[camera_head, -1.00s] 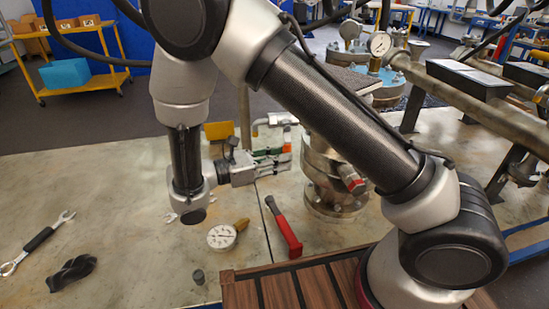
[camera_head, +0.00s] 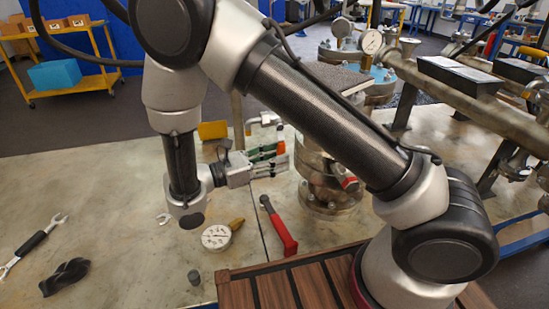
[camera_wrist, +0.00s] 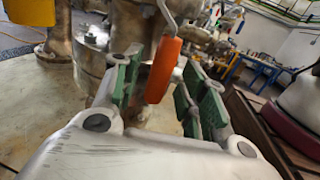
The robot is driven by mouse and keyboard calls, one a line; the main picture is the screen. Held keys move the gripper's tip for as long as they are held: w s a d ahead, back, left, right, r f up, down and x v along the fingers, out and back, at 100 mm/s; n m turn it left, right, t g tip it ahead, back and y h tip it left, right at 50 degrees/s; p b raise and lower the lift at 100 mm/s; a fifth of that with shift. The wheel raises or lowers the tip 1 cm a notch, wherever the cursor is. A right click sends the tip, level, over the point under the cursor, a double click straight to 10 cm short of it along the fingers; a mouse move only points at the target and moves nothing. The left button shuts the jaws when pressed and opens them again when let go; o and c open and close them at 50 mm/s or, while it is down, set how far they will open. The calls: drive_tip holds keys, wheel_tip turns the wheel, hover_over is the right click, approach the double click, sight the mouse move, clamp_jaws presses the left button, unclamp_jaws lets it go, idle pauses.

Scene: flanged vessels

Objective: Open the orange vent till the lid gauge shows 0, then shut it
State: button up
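The orange vent handle (camera_wrist: 163,68) hangs from a bent grey rod in the wrist view, between the green-padded fingers of my gripper (camera_wrist: 160,88). Gaps show on both sides of it, so the gripper looks open around it. In the head view my gripper (camera_head: 278,159) is left of the flanged metal vessel (camera_head: 326,190), and a small orange-red part of the handle (camera_head: 281,147) shows at the fingertips. A white dial gauge (camera_head: 370,42) stands upright at the back, beyond my arm; its reading is too small to tell. My arm hides much of the vessel's top.
A loose gauge (camera_head: 216,237), a red-handled hammer (camera_head: 279,226), a wrench (camera_head: 34,242) and a black twisted part (camera_head: 64,277) lie on the bench. A red-ended fitting (camera_head: 350,184) juts from the vessel. A thick pipe (camera_head: 470,105) runs at right. The bench's left side has free room.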

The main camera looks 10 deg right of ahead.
drive_tip(key=s+a, duration=0.2)
drive_tip(key=a, duration=0.9)
drive_tip(key=shift+s+a, duration=0.2)
drive_tip(key=shift+a, duration=0.2)
drive_tip(key=shift+f, duration=0.1)
